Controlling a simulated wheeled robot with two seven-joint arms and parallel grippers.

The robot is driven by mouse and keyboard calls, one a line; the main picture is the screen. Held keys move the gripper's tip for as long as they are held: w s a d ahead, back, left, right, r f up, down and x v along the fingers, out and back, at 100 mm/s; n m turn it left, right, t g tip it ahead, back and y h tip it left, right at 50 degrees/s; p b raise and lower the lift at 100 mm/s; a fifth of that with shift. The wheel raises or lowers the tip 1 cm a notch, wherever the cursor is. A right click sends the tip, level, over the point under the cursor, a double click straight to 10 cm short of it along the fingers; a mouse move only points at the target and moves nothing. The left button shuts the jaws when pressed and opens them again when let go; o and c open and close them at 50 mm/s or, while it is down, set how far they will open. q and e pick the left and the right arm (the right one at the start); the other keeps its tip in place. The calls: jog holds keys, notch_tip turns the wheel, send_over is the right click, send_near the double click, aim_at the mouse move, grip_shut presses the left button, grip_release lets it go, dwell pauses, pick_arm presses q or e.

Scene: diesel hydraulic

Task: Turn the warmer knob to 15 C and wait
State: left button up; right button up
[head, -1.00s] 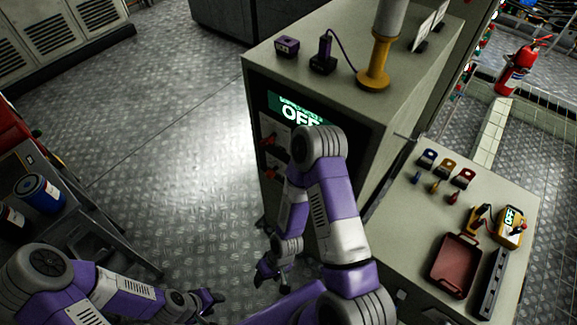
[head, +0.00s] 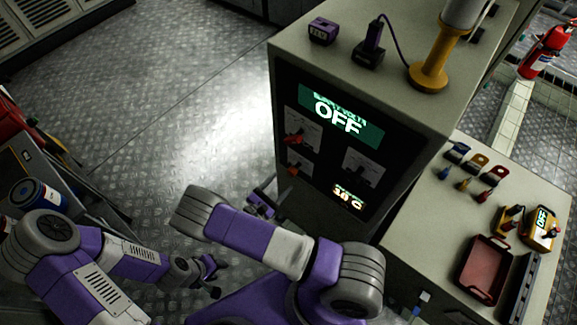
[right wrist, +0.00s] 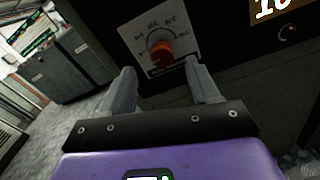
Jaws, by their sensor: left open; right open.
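The warmer knob is orange-red on a white dial plate; it shows in the right wrist view (right wrist: 161,52), ahead of my fingertips, and appears to be the lower red knob (head: 294,168) in the head view. A small display (head: 347,197) on the cabinet front seems to read 10 C; the right wrist view shows "10" on it (right wrist: 275,8). My right gripper (right wrist: 160,72) is open and empty, its fingers either side of the knob in the picture; contact cannot be told. My left gripper (head: 213,278) is open, low over the floor.
The grey cabinet (head: 400,110) has a large display (head: 341,117) reading OFF, an upper red knob (head: 296,139) and another switch plate (head: 363,168). A bench with a red tray (head: 484,270) and a yellow meter (head: 540,228) stands right. Floor left of the cabinet is clear.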

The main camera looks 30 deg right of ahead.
aim_at(290, 174)
jog(key=b+x, duration=0.1)
jog(key=x, duration=0.6)
jog(key=shift+s+d, duration=0.1)
jog(key=shift+d, duration=0.05)
jog(key=c, duration=1)
